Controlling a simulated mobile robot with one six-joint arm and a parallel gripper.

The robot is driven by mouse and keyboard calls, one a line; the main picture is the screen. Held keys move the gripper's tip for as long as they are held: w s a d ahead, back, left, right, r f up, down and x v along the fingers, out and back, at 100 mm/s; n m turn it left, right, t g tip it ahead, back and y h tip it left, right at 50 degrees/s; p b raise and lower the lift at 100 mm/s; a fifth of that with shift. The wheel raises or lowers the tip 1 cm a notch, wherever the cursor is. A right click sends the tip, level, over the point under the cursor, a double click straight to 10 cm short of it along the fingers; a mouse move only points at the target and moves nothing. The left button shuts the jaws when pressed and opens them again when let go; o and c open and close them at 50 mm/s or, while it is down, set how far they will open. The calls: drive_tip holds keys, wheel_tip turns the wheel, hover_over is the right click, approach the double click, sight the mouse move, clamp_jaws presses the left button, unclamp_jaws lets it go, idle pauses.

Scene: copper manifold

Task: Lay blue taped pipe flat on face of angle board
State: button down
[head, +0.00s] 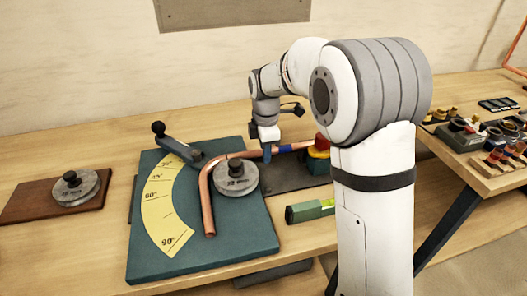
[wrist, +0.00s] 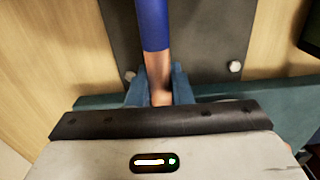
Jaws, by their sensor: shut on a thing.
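The blue taped pipe (head: 207,205) is a copper pipe with one bend, seen over the teal angle board (head: 150,262) in the head view. Its blue tape (head: 284,149) is right of my gripper (head: 267,154) and shows large in the wrist view (wrist: 153,25). My gripper is shut on the bare copper beside the tape, with a blue finger on each side (wrist: 160,85). One leg points toward the front of the board, near the yellow angle scale (head: 160,210). The other runs right toward a red and yellow block (head: 319,147). I cannot tell whether the pipe touches the board.
A round grey weight (head: 236,180) stands on the board inside the bend. A dark lever (head: 178,147) is at the board's back. Another weight (head: 76,188) sits on a brown plate at left. A green level (head: 310,210) lies right of the board.

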drive_tip(key=shift+r+p, duration=3.85)
drive_tip(key=shift+r, duration=1.2)
drive_tip(key=shift+f, duration=0.1)
